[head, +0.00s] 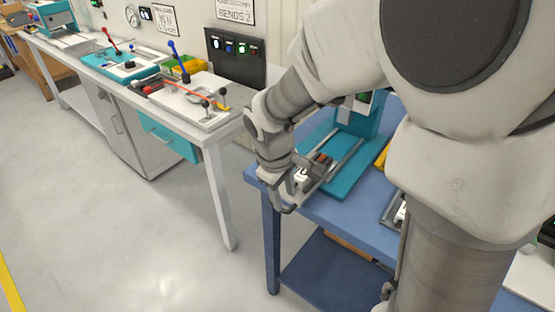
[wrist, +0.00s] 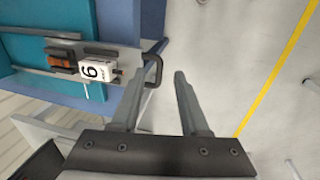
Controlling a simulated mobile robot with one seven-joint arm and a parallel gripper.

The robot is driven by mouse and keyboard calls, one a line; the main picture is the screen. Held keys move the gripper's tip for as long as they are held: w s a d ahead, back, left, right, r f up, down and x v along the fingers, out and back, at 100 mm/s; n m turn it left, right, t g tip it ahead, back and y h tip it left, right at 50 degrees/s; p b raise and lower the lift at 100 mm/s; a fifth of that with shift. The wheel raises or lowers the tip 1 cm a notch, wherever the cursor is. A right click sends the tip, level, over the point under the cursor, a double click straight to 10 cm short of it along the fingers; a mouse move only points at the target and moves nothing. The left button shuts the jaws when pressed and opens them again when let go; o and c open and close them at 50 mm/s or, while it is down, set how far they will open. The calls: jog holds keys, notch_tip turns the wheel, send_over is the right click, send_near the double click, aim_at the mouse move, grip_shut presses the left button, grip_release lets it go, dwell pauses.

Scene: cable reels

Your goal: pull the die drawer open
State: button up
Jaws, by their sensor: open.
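The die drawer (wrist: 125,58) is a grey sliding plate on the teal press (head: 347,175), with a dark bracket handle (wrist: 158,70) at its outer end. A white block marked 6 (wrist: 97,71) and a brown-and-dark block (wrist: 62,62) sit on it. My gripper (wrist: 160,66) is open, with both fingers pointing toward the handle. The handle's end shows between the fingertips, close to the left one; I cannot tell whether they touch. In the head view my wrist hides part of the press front, and the fingers are hard to tell from the handle.
The press stands on a blue bench (head: 345,213) with a lower shelf. A white bench (head: 218,190) with a teal drawer (head: 168,137) and lever tools stands to the left. Grey floor is clear in front, with a yellow line (wrist: 277,75).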

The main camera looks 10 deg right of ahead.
notch_tip(320, 180, up, 12)
jog(key=s+a+p, duration=0.1)
jog(key=shift+s+a+f, duration=0.2)
jog(key=shift+s+a, duration=0.15)
jog(key=s+d+r+m+t, duration=0.2)
jog(key=s+d+m, duration=0.2)
jog(key=s, duration=0.2)
jog(key=s+d+r+m+t+y, duration=0.1)
jog(key=s+d+r+m+t, duration=0.1)
jog(key=s+d+m, duration=0.2)
jog(key=s+m, duration=0.1)
jog(key=s, duration=0.1)
jog(key=shift+s+d+r+y, duration=0.2)
jog(key=shift+s+y, duration=0.1)
jog(key=shift+s, duration=0.05)
